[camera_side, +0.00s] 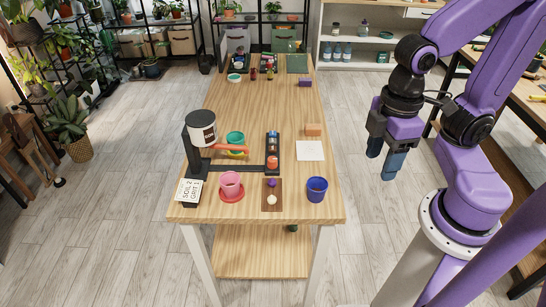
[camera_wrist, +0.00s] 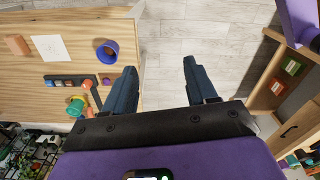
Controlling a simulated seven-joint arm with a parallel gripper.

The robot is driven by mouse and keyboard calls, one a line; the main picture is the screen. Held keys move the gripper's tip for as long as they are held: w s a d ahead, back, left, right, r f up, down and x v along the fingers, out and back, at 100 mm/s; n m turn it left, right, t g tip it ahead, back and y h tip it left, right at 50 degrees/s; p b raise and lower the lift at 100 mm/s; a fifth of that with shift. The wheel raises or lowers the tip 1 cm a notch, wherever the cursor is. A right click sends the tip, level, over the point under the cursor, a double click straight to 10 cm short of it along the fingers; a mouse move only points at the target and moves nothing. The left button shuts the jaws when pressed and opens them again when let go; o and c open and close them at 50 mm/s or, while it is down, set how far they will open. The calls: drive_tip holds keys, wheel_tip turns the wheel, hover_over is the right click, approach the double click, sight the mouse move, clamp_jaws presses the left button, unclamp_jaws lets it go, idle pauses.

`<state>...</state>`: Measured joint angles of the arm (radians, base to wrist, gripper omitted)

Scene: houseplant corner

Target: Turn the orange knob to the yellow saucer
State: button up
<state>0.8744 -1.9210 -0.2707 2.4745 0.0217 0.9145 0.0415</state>
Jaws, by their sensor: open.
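A black stand on the table carries a white drum (camera_side: 202,128). An orange-red bar (camera_side: 225,148) reaches right from below it. A small orange piece (camera_side: 272,162) sits on the black strip at the stand's right; I cannot tell which of these is the knob. My gripper (camera_side: 384,155) hangs off the table's right side, well apart from the stand. In the wrist view its two fingers (camera_wrist: 159,80) are apart with only floor between them.
A pink pot (camera_side: 231,184) on a red saucer, a blue pot (camera_side: 317,187) and a lettered card (camera_side: 188,190) stand along the front. A white square (camera_side: 309,150) and an orange block (camera_side: 313,129) lie at right. The table middle behind the stand is clear.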

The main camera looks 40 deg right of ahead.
drive_tip(key=w+a+m+g, duration=0.1)
drive_tip(key=w+a+m, duration=0.1)
drive_tip(key=w+m, duration=0.75)
drive_tip(key=m+y, duration=0.3)
drive_tip(key=m, duration=1.1)
hover_over(273, 159)
drive_tip(key=s, duration=0.5)
wheel_tip(273, 159, down, 4)
drive_tip(key=f, duration=0.1)
drive_tip(key=w+d+f+m+t+y, duration=0.1)
drive_tip(key=w+d+f+m, duration=0.2)
drive_tip(key=w+d+m, duration=0.3)
drive_tip(key=x, duration=1.6)
drive_tip(key=shift+s+d+f, duration=0.25)
drive_tip(key=shift+s, duration=0.15)
drive_tip(key=c, duration=1)
drive_tip(key=shift+c, duration=0.2)
